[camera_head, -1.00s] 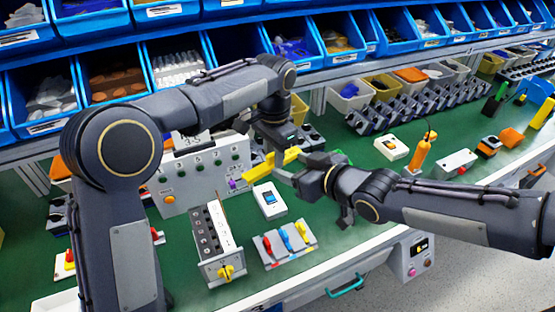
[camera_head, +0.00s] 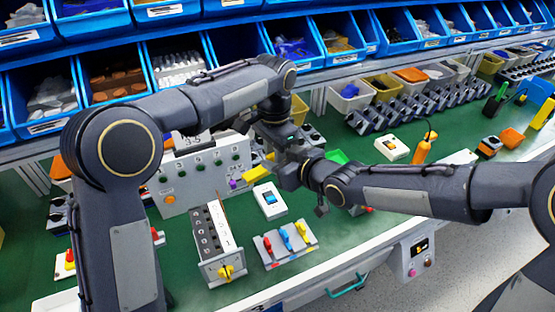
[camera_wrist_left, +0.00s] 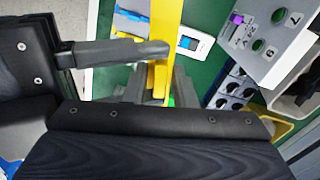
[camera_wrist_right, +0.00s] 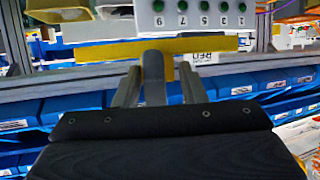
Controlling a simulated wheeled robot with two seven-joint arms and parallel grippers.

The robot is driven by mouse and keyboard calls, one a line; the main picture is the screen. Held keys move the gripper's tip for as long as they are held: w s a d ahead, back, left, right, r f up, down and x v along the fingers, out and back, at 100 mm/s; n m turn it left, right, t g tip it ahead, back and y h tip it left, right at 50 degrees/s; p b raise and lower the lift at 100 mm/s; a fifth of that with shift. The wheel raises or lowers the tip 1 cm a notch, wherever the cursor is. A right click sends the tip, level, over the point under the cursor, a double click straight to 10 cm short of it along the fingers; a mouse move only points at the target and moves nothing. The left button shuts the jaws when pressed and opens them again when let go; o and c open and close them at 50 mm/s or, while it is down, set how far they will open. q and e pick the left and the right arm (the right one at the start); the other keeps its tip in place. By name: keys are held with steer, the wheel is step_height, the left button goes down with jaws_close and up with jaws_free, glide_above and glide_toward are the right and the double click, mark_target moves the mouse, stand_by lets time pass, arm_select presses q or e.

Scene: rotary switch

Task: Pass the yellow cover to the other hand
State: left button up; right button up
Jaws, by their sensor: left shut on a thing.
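The yellow cover is a long flat bar, partly hidden in the head view (camera_head: 258,165). It runs upright through the left wrist view (camera_wrist_left: 164,30) and lies level across the right wrist view (camera_wrist_right: 100,51). My left gripper (camera_wrist_left: 160,85) is shut on it, above the bench. My right gripper (camera_wrist_right: 158,75) has its fingers apart, close to the cover and to my left gripper. In the left wrist view one right finger (camera_wrist_left: 125,52) reaches across beside the cover. A left finger (camera_wrist_right: 153,75) shows between the right fingers. Whether the right fingers touch the cover is unclear.
Below stand a grey panel (camera_head: 205,172) with green buttons, a white switch box (camera_head: 270,200), a block with coloured levers (camera_head: 285,243) and a slotted block with a yellow knob (camera_head: 222,250). Blue bins line the back.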

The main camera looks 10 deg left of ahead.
arm_select(q)
steer(key=shift+w, duration=0.1)
arm_select(e)
steer(key=shift+s+a, duration=0.15)
steer(key=c, duration=0.5)
arm_select(q)
steer(key=o, duration=1)
steer(key=shift+d, duration=0.15)
arm_select(e)
steer(key=shift+o, duration=0.2)
arm_select(q)
steer(key=shift+o, duration=0.2)
steer(key=shift+r, duration=0.15)
